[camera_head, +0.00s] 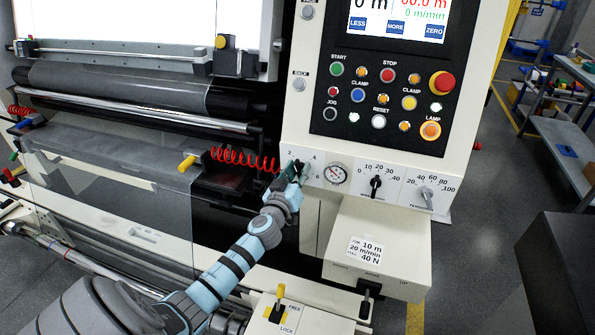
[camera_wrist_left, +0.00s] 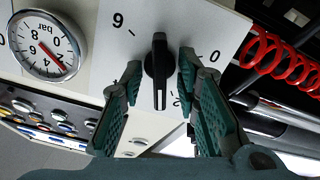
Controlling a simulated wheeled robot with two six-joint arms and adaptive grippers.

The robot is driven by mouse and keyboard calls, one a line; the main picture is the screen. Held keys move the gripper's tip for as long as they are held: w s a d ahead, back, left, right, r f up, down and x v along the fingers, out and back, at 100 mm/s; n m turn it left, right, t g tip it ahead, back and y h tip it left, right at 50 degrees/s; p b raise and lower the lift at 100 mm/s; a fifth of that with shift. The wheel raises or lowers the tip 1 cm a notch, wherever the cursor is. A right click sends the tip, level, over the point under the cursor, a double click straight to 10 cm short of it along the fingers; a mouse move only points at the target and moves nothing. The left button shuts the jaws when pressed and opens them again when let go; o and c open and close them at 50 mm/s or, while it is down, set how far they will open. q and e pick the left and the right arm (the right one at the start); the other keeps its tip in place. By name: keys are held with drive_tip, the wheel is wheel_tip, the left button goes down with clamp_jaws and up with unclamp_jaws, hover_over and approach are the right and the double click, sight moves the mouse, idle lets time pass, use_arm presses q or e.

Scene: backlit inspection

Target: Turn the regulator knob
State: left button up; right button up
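The regulator knob (camera_wrist_left: 157,70) is a black pointer knob on a white panel with a printed number scale. In the left wrist view it stands between the two green finger pads of my left gripper (camera_wrist_left: 160,68). The fingers are apart, with a visible gap on each side of the knob. In the head view my left gripper (camera_head: 293,171) is at the left end of the white dial panel and largely hides the knob. The pressure gauge (camera_head: 336,174) is just right of it, and also shows in the left wrist view (camera_wrist_left: 40,45). My right gripper is out of view.
Two more dials, a black knob (camera_head: 376,183) and a grey knob (camera_head: 427,195), sit farther right. Above is a button panel (camera_head: 385,100). A white box (camera_head: 378,250) juts out below.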

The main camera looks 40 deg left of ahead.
use_arm(q)
clamp_jaws()
drive_tip(key=shift+m, duration=0.3)
drive_tip(key=m+b, duration=0.1)
drive_tip(key=m, duration=0.4)
drive_tip(key=shift+d, duration=0.1)
drive_tip(key=m, duration=0.6)
drive_tip(key=shift+d+f, duration=0.1)
idle(0.5)
unclamp_jaws()
